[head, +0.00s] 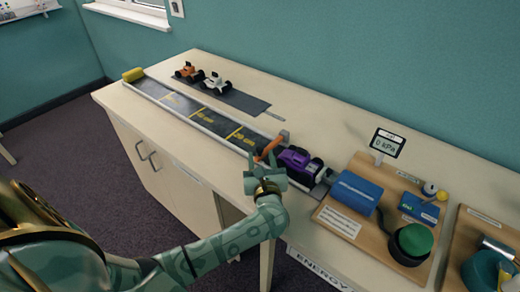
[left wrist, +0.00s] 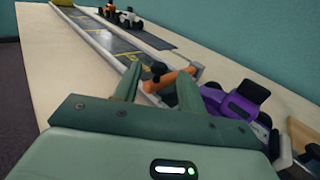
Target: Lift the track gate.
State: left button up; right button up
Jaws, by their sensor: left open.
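The track gate (head: 268,148) is an orange bar lying low across the lower end of the track, just in front of the purple car (head: 299,161). In the left wrist view the gate (left wrist: 178,78) slants between my finger tips, with a dark knob near its left end. My left gripper (head: 265,176) is open at the near side of the track, close to the gate. Whether the fingers touch the bar I cannot tell. The purple car (left wrist: 236,106) is behind the right finger. My right gripper is not in view.
The dark track (head: 200,116) runs to a yellow block (head: 133,75) at the far end. An orange car (head: 188,72) and a white car (head: 215,84) stand on a dark strip behind it. A wooden board (head: 340,222) with a blue box and a gauge stands to the right.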

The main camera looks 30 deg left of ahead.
aim_at(260, 152)
pick_arm(q)
jog(key=x, duration=0.4)
jog(key=shift+w+a, duration=0.15)
jog(key=shift+w, duration=0.05)
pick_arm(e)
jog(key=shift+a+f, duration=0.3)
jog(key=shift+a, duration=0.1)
